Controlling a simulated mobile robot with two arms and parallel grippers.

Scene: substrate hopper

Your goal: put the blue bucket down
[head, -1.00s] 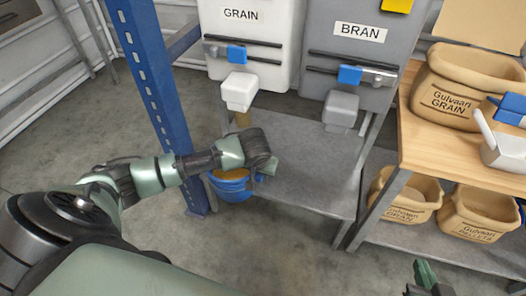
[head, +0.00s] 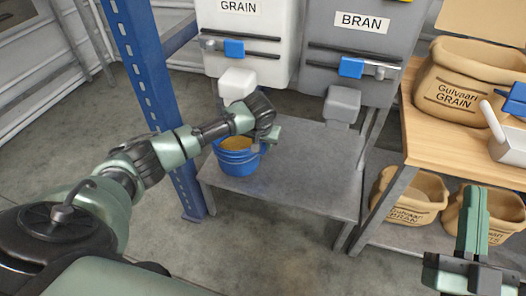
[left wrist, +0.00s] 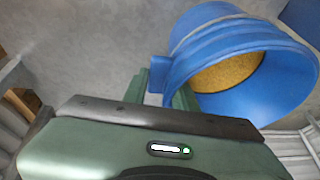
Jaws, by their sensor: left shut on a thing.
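The blue bucket (head: 238,162) holds yellow-brown grain and looks upright at the left end of the grey metal stand (head: 300,185), below the GRAIN hopper's spout. My left gripper (head: 270,136) is shut on the bucket at its rim side, and partly hides it. In the left wrist view the fingers (left wrist: 162,92) close on a blue tab on the wall of the bucket (left wrist: 205,52). I cannot tell whether its base touches the stand. My right gripper (head: 476,215) is at the lower right, its fingers close together, seen edge-on.
The GRAIN hopper (head: 255,42) and the BRAN hopper (head: 352,50) stand behind. A blue post (head: 150,90) rises left of the stand. A wooden table (head: 430,140) with sacks is on the right. The stand's middle and right are clear.

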